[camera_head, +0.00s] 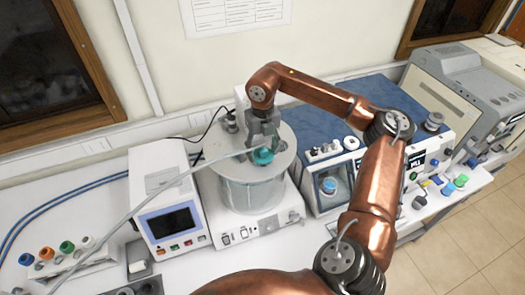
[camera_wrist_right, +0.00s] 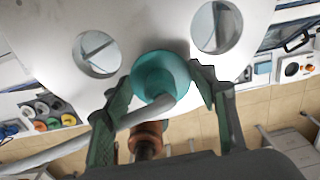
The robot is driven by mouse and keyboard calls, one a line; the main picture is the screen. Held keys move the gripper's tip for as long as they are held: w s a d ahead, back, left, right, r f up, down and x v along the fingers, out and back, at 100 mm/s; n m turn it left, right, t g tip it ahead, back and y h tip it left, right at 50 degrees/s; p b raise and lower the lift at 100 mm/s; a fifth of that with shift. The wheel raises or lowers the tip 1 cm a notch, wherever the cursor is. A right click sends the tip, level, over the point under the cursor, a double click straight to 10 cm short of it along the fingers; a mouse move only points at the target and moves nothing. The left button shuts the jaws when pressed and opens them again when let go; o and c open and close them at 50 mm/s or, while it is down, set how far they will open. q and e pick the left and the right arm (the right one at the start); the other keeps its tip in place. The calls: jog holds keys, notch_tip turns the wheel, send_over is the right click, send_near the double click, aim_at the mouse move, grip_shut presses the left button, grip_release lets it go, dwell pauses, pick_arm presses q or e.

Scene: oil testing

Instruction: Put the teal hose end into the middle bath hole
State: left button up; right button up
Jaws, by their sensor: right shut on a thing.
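The teal hose end (camera_head: 263,156) is at the lid of the round glass bath (camera_head: 252,190). In the right wrist view the teal hose end (camera_wrist_right: 160,76) sits between the two fingers of my right gripper (camera_wrist_right: 165,82), which is shut on it. A grey hose (camera_head: 150,192) runs from it to the lower left. The grey bath lid (camera_wrist_right: 150,22) shows one open hole (camera_wrist_right: 97,54) on the left and another (camera_wrist_right: 216,27) on the right. The teal end covers the spot between them; I cannot tell how deep it sits. My left gripper is not in view.
A white instrument with a dark screen (camera_head: 172,222) stands left of the bath. A blue-topped analyser (camera_head: 340,95) stands close on the right. A rack with several coloured caps (camera_head: 68,258) is at the lower left.

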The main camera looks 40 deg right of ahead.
jog(key=shift+f+b, duration=0.4)
jog(key=shift+f, duration=0.25)
jog(key=o, duration=0.9)
jog(key=shift+r+p, duration=3.7)
jog(key=shift+r, duration=1.85)
